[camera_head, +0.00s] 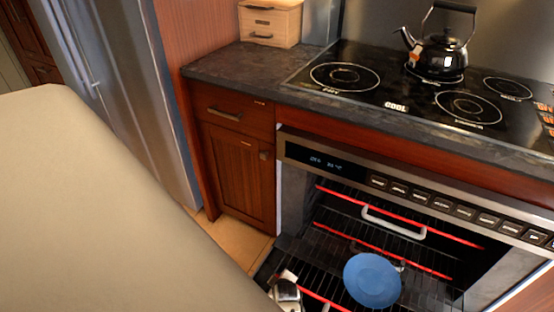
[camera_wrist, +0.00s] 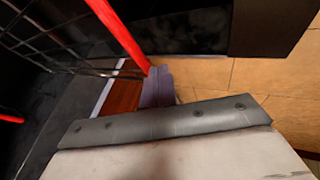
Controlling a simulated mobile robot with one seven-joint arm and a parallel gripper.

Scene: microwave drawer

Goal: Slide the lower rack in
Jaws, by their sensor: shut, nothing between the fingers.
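The oven (camera_head: 296,205) is open, with dark wire racks that have red front bars. The lower rack (camera_head: 315,297) sticks out toward the bottom edge of the head view, where its front is cut off. A blue round plate (camera_head: 372,281) appears above the rack area and hides part of it. My gripper (camera_head: 287,290) is at the left end of the lower rack's red bar. In the wrist view, my gripper's fingers (camera_wrist: 159,86) are shut with nothing between them, beside the end of a red bar (camera_wrist: 122,32). Whether they touch it I cannot tell.
An upper rack (camera_head: 345,202) with a pale handle sits inside the oven. A wooden cabinet (camera_head: 236,165) stands left of the oven, beside a fridge (camera_head: 130,90). A kettle (camera_head: 440,55) sits on the cooktop above. Tiled floor (camera_wrist: 270,90) is clear at the right of the wrist view.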

